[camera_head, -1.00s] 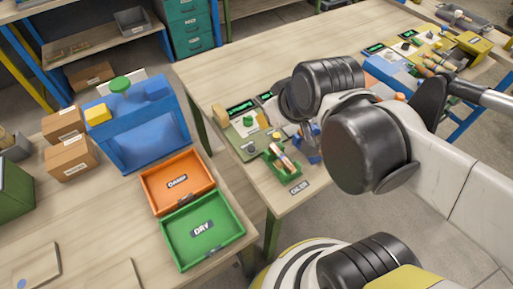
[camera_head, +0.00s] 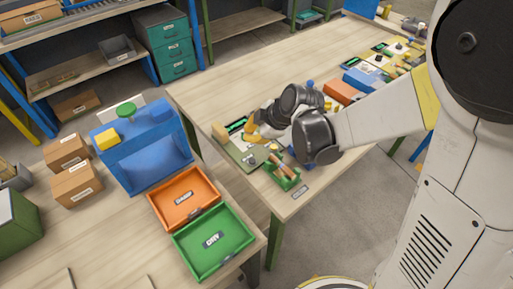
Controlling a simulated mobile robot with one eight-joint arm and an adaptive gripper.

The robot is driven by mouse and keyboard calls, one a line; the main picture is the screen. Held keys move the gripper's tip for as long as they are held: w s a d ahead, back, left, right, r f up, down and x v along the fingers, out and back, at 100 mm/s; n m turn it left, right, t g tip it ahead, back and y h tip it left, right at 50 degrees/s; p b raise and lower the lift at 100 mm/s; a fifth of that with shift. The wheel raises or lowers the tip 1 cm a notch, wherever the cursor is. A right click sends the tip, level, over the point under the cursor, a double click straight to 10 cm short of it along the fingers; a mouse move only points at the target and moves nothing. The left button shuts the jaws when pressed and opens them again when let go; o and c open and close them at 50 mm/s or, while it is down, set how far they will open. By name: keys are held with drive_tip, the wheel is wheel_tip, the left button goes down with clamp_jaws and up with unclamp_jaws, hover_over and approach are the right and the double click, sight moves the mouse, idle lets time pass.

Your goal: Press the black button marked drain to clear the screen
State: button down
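A grey-green panel (camera_head: 243,150) lies on the right-hand table's near end. A dark screen with green lettering (camera_head: 236,126) stands at its back edge. A small dark round part (camera_head: 251,161) sits near the panel's front. I cannot read any drain mark, so I cannot tell whether this is the black button. My gripper (camera_head: 262,124) is at the far end of my arm, low over the panel's right rear. It is small and partly hidden by my wrist joints, so I cannot see its fingers clearly. My arm covers the table area to the panel's right.
A green tray with brown pieces (camera_head: 284,174) lies close to the panel's right front. Orange (camera_head: 166,208) and green (camera_head: 187,246) trays and a blue machine (camera_head: 143,158) stand on the left table. More coloured stations (camera_head: 376,72) line the far right. The back-left of the panel's table is clear.

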sight(250, 158)
drive_tip(key=shift+f, duration=0.15)
wheel_tip(250, 158, down, 9)
drive_tip(key=b, duration=0.7)
drive_tip(key=shift+r, duration=0.2)
idle(1.2)
drive_tip(key=shift+f+b, duration=0.4)
drive_tip(key=shift+b, duration=0.15)
drive_tip(key=shift+f+b, duration=0.35)
drive_tip(key=shift+f, duration=0.05)
idle(0.3)
drive_tip(key=shift+r, duration=0.1)
drive_tip(key=shift+r+p, duration=0.6)
drive_tip(key=shift+r, duration=0.15)
